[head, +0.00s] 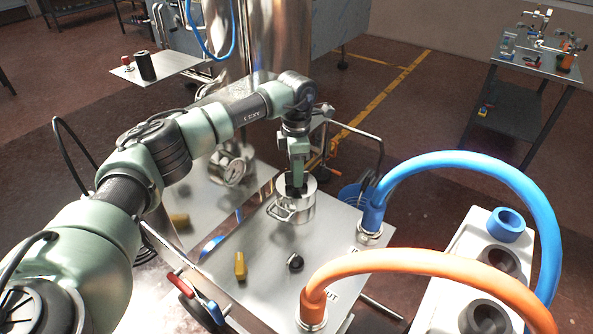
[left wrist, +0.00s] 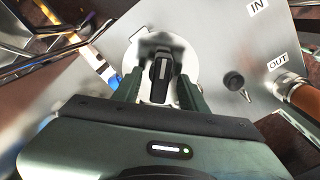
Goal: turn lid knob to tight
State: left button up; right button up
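The round metal lid (left wrist: 145,52) sits on a small steel housing (head: 294,209) with a wire handle, on the steel panel. Its black bar-shaped knob (left wrist: 161,70) shows in the left wrist view, pointing roughly along the fingers. My left gripper (head: 296,188) reaches down over the lid from above. In the left wrist view its two fingers stand on either side of the knob, apart, with lid surface showing between each finger and the knob. In the head view the gripper mostly hides the knob. My right gripper is not in view.
A blue hose (head: 470,162) and an orange hose (head: 430,262) arch from the panel to the right. A yellow handle (head: 240,266) and a small black knob (head: 295,262) stand on the panel in front of the lid. A steel tank stands behind.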

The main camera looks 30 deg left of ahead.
pick_arm(q)
jog(key=shift+r+b, duration=0.35)
jog(key=shift+r, duration=3.5)
jog(key=shift+r, duration=0.1)
